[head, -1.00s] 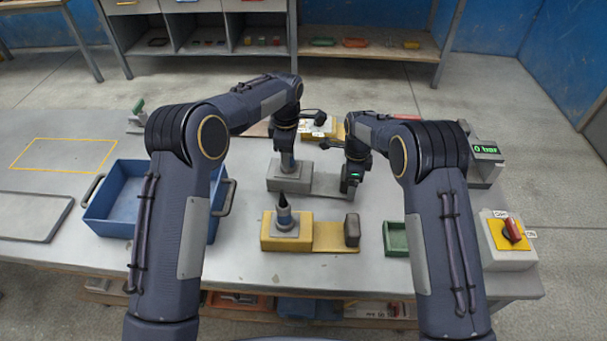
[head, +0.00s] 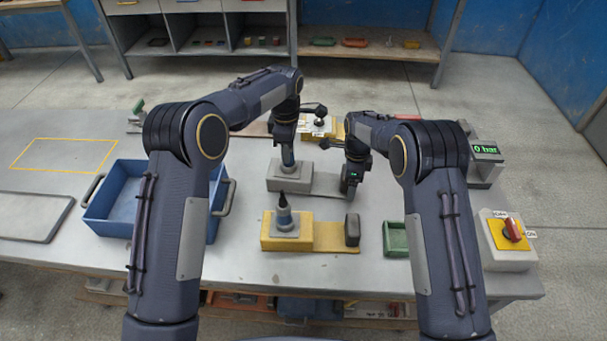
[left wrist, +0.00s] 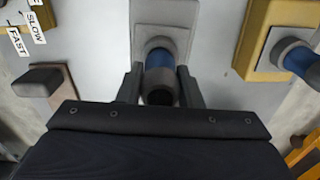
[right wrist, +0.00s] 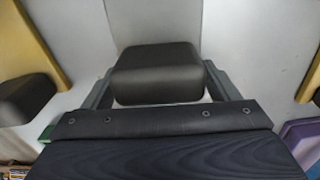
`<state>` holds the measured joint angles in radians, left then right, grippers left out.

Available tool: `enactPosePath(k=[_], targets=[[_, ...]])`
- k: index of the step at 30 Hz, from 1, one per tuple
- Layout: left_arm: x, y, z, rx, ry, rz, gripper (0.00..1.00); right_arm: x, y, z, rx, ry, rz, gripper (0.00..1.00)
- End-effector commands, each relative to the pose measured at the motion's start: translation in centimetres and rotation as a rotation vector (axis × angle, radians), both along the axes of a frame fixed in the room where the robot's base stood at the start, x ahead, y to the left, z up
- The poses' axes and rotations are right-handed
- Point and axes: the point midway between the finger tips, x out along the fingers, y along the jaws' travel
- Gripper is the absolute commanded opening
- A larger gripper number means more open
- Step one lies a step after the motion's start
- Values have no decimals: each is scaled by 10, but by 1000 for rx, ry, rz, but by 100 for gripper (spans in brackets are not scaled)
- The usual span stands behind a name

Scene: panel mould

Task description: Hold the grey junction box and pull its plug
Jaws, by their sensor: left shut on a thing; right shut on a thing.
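The grey junction box (head: 272,183) sits on the bench at mid-view, with a flat plate running right to a dark block. Its blue plug (left wrist: 160,60) stands upright at a grey collar on the box; I cannot tell how far it is out of the collar. My left gripper (head: 287,150) is above the box, shut on the plug, with a finger on either side in the left wrist view (left wrist: 160,85). My right gripper (head: 352,180) is shut on the dark block (right wrist: 158,75), which fills the space between its fingers in the right wrist view.
A yellow junction box (head: 272,243) with its own blue plug stands in front. A blue crate (head: 112,225) is left, a green tray (head: 397,240) front right. A red-handled switch box (head: 512,245) and a "0 bar" display (head: 485,150) stand right.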

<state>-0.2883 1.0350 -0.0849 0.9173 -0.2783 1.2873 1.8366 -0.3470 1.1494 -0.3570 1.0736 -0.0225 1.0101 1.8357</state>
Motion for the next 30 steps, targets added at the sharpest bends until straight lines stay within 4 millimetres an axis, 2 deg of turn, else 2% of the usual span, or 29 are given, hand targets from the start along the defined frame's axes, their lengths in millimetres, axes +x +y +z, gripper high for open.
enactPosePath(k=[30], targets=[[0, 0, 37, 0, -1, 0, 0, 0, 0, 0, 0, 0, 0, 45]])
